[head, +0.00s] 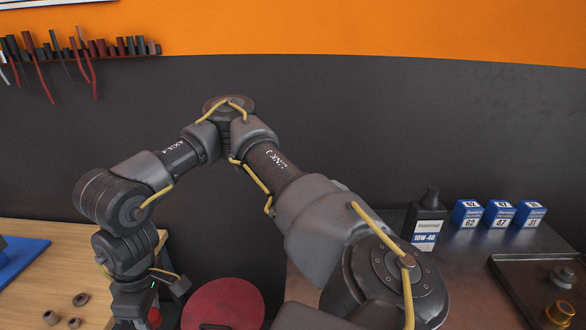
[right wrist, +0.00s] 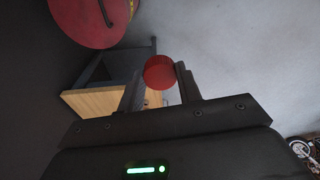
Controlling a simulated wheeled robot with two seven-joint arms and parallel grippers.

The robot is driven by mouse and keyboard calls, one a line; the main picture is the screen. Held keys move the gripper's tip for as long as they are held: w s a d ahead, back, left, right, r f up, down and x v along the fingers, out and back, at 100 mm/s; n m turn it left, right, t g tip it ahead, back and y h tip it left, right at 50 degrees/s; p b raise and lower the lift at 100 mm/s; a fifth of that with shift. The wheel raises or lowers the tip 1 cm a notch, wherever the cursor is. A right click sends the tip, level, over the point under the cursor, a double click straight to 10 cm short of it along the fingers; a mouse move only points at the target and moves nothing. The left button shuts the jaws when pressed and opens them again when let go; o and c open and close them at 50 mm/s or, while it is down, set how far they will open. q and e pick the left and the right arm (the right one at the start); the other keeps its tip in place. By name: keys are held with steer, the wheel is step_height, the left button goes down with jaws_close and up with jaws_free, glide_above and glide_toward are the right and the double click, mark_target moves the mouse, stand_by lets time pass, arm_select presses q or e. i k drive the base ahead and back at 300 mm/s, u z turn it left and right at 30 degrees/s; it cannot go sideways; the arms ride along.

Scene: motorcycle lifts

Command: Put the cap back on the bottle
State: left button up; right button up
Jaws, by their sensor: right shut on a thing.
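A black bottle (head: 426,226) with a white and blue 10W-40 label stands upright on the dark bench at the right; its narrow dark top shows no red cap. In the right wrist view a red, ribbed round cap (right wrist: 160,72) sits between the two fingertips of my right gripper (right wrist: 160,84), which is shut on it. My left gripper is in neither view.
Several blue boxes (head: 501,214) stand right of the bottle. A dark tray (head: 507,268) with metal parts lies at the far right. The wooden bench (head: 22,293) at left holds several small rings and a blue mat (head: 18,268). A red round seat (head: 226,303) stands between the benches.

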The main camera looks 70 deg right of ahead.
mark_target(424, 219)
steer(key=u, duration=0.35)
steer(key=k, duration=1.6)
steer(key=z, duration=2.3)
